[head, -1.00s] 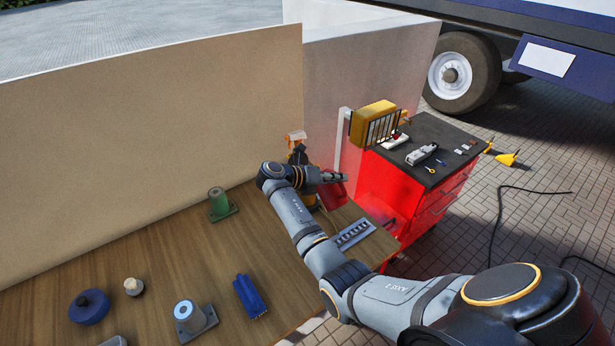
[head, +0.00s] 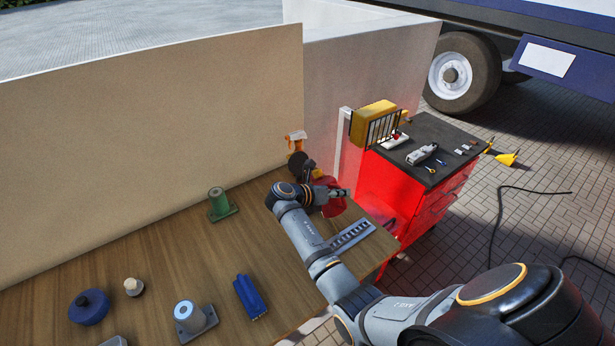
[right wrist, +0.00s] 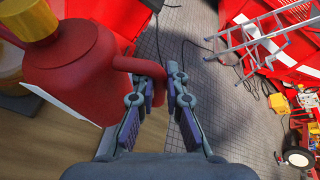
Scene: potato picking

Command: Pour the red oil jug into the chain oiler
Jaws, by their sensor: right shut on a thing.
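My right gripper (head: 342,192) is over the far right corner of the wooden bench. It is shut on the handle of the red oil jug (head: 333,208), which the wrist partly covers. In the right wrist view the fingers (right wrist: 160,88) close around the handle of the jug (right wrist: 75,72); a yellow cap (right wrist: 28,18) is on the jug's top. I cannot tell the jug's tilt or whether it touches the bench. A dark round item (head: 298,160) with an orange-and-white part (head: 296,137) above it stands just behind; I cannot tell whether it is the chain oiler. My left gripper is not in view.
A grey slotted rail (head: 352,236) lies near the bench's right edge. A green fixture (head: 219,203), a blue block (head: 250,296), a grey fixture (head: 192,320) and a blue round part (head: 89,306) stand further left. A red tool cabinet (head: 415,190) is beyond the edge. A tan wall (head: 160,145) bounds the back.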

